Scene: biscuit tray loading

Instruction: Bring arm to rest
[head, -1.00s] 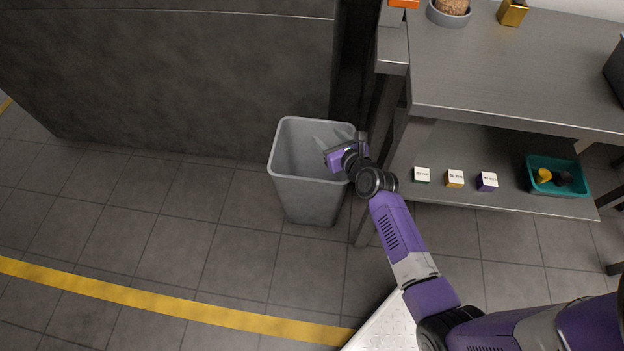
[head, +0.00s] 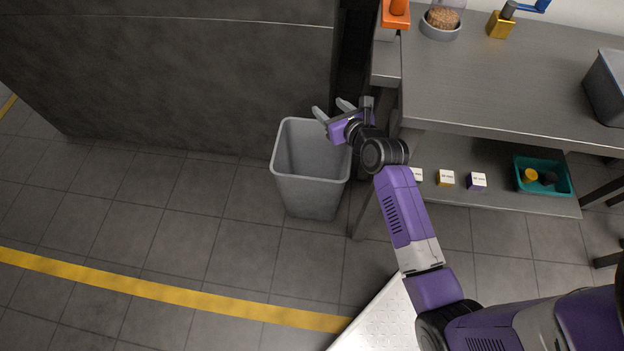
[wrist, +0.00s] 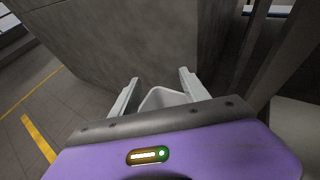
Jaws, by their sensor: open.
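My gripper (head: 331,110) is at the upper right rim of the grey bin in the head view, its two pale fingers spread apart and pointing up and left. The fingers show nothing between them. In the wrist view my gripper (wrist: 158,90) is also open and empty, with part of the bin (wrist: 165,98) visible beyond and between the fingers. My purple arm reaches up from the lower right of the head view, bent at a dark joint beside the table.
The grey bin (head: 312,196) stands on the tiled floor against a dark cabinet (head: 180,70). A metal table (head: 500,90) is right of my arm, with small labelled blocks and a teal tray (head: 545,189) on its lower shelf. The floor at left is open.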

